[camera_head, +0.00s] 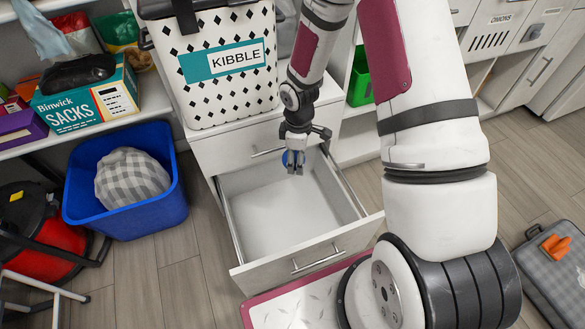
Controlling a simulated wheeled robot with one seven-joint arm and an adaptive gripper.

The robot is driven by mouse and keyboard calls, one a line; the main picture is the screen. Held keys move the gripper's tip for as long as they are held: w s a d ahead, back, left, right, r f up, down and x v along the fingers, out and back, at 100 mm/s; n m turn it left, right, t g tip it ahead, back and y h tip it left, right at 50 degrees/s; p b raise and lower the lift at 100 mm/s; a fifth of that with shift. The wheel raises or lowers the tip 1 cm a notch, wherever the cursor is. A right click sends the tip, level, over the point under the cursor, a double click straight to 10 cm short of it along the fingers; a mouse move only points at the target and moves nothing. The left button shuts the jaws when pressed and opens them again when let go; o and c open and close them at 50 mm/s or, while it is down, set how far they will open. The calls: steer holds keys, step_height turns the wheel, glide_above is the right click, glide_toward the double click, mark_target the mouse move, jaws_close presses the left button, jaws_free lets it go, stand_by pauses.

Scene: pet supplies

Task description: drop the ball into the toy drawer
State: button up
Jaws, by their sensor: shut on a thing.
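My gripper (294,165) points down over the back part of an open drawer. It is shut on a small blue ball (286,158), which shows partly behind the fingers. The toy drawer (290,262) is white, pulled out from a white cabinet, with a metal handle on its front. Its visible inside is bare. The ball appears to be above the drawer floor, near the cabinet face; its exact height is hard to tell.
A KIBBLE bin (228,95) stands on the cabinet behind my gripper. A blue tub (150,215) with a checked grey cloth thing sits left of the drawer. A Binwick SACKS box (90,100) is on the left shelf. A grey case (560,265) lies at far right.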

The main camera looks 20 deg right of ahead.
steer(key=f+n, duration=0.1)
steer(key=a+f+n, duration=0.1)
steer(key=s+f+n, duration=0.1)
steer(key=f, duration=0.1)
steer(key=shift+a, duration=0.25)
step_height(320, 180, down, 6)
steer(key=b, duration=0.4)
steer(key=shift+s+b, duration=0.1)
steer(key=shift+b, duration=0.25)
steer(key=o, duration=1.2)
steer(key=shift+o, duration=0.2)
steer(key=shift+r, duration=0.1)
step_height(320, 180, up, 12)
steer(key=shift+f, duration=0.1)
